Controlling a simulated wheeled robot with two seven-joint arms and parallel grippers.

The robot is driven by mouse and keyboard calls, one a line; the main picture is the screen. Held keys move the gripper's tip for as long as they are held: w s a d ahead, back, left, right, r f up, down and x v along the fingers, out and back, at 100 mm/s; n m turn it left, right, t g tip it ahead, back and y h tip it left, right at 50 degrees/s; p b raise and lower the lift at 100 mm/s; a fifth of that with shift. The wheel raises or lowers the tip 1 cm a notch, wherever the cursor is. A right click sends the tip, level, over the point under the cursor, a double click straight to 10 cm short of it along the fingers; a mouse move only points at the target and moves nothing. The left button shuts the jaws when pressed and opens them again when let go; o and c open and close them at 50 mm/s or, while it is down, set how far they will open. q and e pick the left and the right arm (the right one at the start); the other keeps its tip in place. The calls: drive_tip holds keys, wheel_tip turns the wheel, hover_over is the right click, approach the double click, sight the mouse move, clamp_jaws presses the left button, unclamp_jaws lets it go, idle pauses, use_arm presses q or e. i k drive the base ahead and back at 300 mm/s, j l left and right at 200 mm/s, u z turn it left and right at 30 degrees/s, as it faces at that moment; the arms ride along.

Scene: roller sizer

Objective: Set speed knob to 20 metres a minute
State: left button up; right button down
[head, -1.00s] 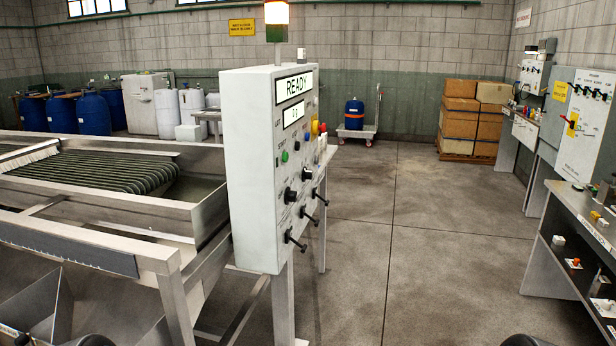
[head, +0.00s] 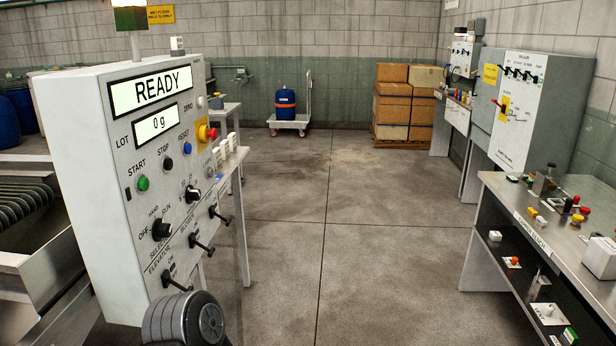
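The control panel (head: 88,165) stands at the left, its face angled to the right. A dark rounded part of my arm shows below the panel. Neither gripper's fingers are in view.
Black levers (head: 203,247) stick out from the lower panel. A red emergency button (head: 208,133) is on its right edge. A workbench (head: 500,205) with small parts stands at the right. Open floor (head: 330,215) lies between, with stacked boxes (head: 403,105) at the back.

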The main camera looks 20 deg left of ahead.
sight(191, 194)
drive_tip(key=i+l, duration=0.15)
drive_tip(key=i, duration=0.5)
drive_tip(key=i+l+z, duration=0.1)
drive_tip(key=i, duration=0.55)
drive_tip(key=i+l+u, duration=0.1)
drive_tip(key=i+u, duration=0.3)
drive_tip(key=i+l+u, duration=0.2)
drive_tip(key=u, duration=0.2)
drive_tip(key=i+l+u, duration=0.5)
drive_tip(key=l+u, duration=0.15)
drive_tip(key=u, duration=0.2)
drive_tip(key=i+l+u, duration=0.2)
drive_tip(key=l, duration=0.15)
drive_tip(key=l+u, duration=0.2)
drive_tip(key=l, duration=0.2)
drive_tip(key=i+l+u, duration=0.2)
drive_tip(key=l, duration=0.2)
